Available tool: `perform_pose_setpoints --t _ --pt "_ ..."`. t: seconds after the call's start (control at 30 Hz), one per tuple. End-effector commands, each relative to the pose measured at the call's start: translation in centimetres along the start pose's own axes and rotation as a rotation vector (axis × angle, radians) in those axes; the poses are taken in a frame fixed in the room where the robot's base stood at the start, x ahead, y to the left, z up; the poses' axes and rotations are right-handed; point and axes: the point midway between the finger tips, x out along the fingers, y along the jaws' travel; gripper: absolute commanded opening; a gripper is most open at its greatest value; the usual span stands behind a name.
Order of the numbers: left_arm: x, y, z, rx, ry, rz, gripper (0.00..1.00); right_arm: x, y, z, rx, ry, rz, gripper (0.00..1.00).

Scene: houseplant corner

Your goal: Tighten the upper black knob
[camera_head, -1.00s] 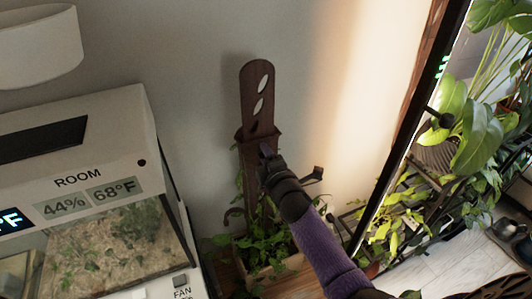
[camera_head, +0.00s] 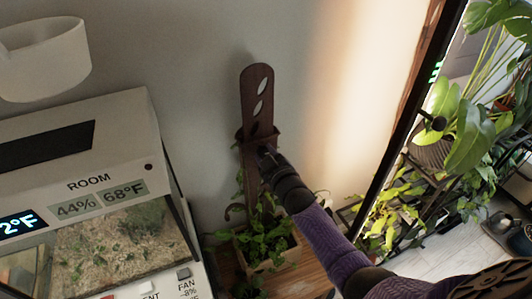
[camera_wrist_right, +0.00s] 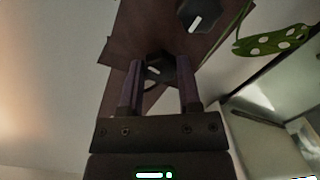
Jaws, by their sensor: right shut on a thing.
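A dark brown upright post (camera_head: 256,88) with oval cut-outs stands behind a planter (camera_head: 268,262) of green leaves. My right gripper (camera_head: 264,152) reaches the post from the lower right, just below its collar. In the right wrist view, its two fingers (camera_wrist_right: 157,85) stand on either side of a dark knob with a white mark, the upper black knob (camera_wrist_right: 155,69), and are shut on it. A second black knob (camera_wrist_right: 196,16), also with a white mark, sits on the same board at that view's top. In the head view the gripper hides the knobs. My left gripper is not in view.
A black-framed panel (camera_head: 410,125) and a plant shelf are at the right.

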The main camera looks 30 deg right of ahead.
Motion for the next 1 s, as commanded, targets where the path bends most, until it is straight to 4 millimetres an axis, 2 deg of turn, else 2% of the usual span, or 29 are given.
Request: perform_pose_setpoints --t 0.6,1.0 --pt "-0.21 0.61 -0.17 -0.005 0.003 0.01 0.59 -0.05 -0.19 0.3 0.561 0.028 -0.036 0.0" --pt "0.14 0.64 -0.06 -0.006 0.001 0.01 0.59 -0.05 -0.22 0.31 0.805 0.042 -0.05 0.0"
